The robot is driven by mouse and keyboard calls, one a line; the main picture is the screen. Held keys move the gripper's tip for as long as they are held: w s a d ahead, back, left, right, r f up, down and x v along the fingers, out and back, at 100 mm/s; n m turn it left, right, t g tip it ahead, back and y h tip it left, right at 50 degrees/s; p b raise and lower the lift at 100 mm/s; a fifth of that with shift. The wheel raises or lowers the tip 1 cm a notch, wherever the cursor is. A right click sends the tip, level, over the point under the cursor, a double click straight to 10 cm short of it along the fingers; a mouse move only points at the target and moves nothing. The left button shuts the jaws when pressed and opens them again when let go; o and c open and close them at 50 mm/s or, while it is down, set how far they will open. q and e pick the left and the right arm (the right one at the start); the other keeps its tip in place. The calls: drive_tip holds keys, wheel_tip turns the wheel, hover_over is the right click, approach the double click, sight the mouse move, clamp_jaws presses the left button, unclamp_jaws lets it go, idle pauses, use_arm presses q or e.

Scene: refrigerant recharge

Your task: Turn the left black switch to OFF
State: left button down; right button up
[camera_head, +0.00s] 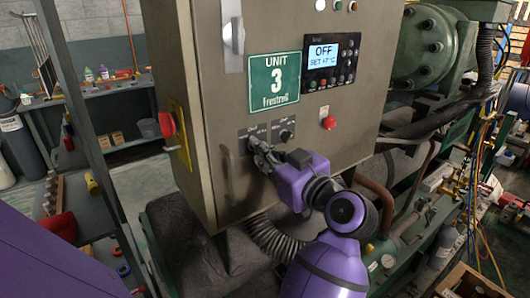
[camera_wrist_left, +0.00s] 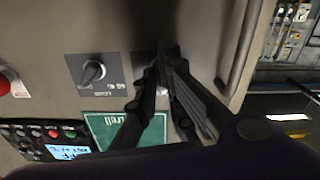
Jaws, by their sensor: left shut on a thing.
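The left black switch is on the grey cabinet front below the green UNIT 3 sign. My left gripper (camera_head: 257,148) covers it, so its pointer direction cannot be read. In the left wrist view, which is turned upside down, the fingertips (camera_wrist_left: 164,55) meet at the panel where this switch sits. The gripper is shut on it. The right black switch (camera_head: 287,135) is just right of the fingers and free. It also shows clearly in the left wrist view (camera_wrist_left: 94,72), with its label plate. My right gripper is not in view.
The green sign (camera_head: 274,83) and a display panel (camera_head: 331,64) reading OFF are above the switches. A red button (camera_head: 328,122) is to the right. A red knob on a yellow plate (camera_head: 180,140) is on the cabinet's left side. A ribbed hose (camera_head: 270,238) is below.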

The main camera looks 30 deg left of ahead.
use_arm(q)
drive_tip(key=c, duration=1.9)
unclamp_jaws()
drive_tip(key=shift+s+a+f, duration=0.1)
drive_tip(key=shift+s+a, duration=0.05)
drive_tip(key=shift+c, duration=0.2)
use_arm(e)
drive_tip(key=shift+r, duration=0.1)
use_arm(q)
drive_tip(key=p+v, duration=0.1)
drive_tip(key=v, duration=0.8)
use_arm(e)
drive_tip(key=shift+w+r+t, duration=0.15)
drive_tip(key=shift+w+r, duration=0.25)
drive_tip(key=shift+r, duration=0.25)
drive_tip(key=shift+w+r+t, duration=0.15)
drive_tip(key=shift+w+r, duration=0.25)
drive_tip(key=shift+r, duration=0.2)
